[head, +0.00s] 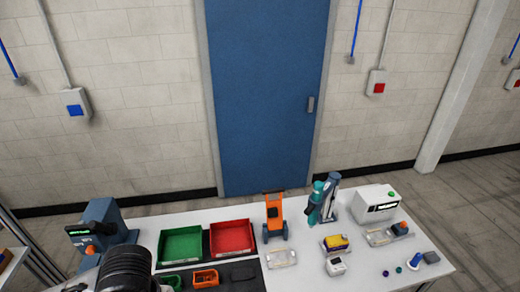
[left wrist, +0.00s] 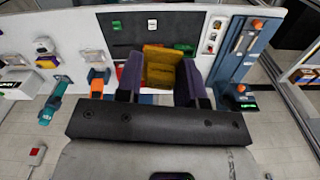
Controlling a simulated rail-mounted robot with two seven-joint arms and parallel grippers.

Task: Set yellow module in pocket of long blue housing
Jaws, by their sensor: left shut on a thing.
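In the left wrist view, my left gripper (left wrist: 160,80) is shut on the yellow module (left wrist: 160,62), one dark purple finger on each side of it. The module appears held above the table. A long blue housing (left wrist: 227,66) with a grey strip and an orange part at its end lies to the right in that view, apart from the module. I cannot make out its pocket clearly. In the head view a black cylindrical part of my left arm covers the lower left; the gripper and module do not show there. My right gripper is in neither view.
A green tray (head: 181,229) and a red tray (head: 231,224) stand by a dark mat (head: 240,272). An orange trolley (head: 274,216), teal and blue tools, a white box device (head: 375,205) and a yellow-blue piece (head: 336,241) fill the right. A blue device with a display (head: 103,222) stands at left.

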